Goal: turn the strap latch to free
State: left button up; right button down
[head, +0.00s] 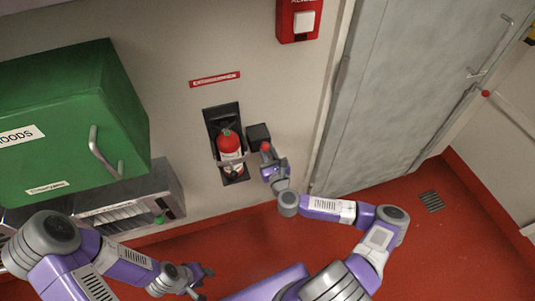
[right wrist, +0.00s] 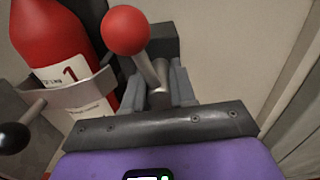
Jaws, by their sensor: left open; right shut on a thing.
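A red fire extinguisher (head: 229,143) stands upright in a dark wall bracket (head: 211,125), with a grey strap (right wrist: 72,95) across its front. The latch lever ends in a red ball knob (head: 265,147), which shows large in the right wrist view (right wrist: 126,30). My right gripper (head: 268,161) is shut on the lever's shaft (right wrist: 152,72), below the knob, with its fingers on both sides. My left gripper (head: 207,283) is open and empty, low and away from the wall. The lever's pivot is hidden.
A dark box (head: 258,136) is on the wall beside the extinguisher. A green cabinet (head: 75,120) juts out at left; a grey door (head: 415,95) is at right. The red floor (head: 235,245) between is clear.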

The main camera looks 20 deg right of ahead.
aim_at(269, 157)
jog(key=shift+m+b, duration=0.4)
jog(key=shift+m, duration=1.2)
jog(key=c, duration=0.9)
grip_release()
jog(key=shift+s, duration=0.1)
jog(key=s, duration=0.5)
jog(key=s+a+p, duration=0.1)
jog(key=s, duration=0.1)
jog(key=shift+s, duration=0.2)
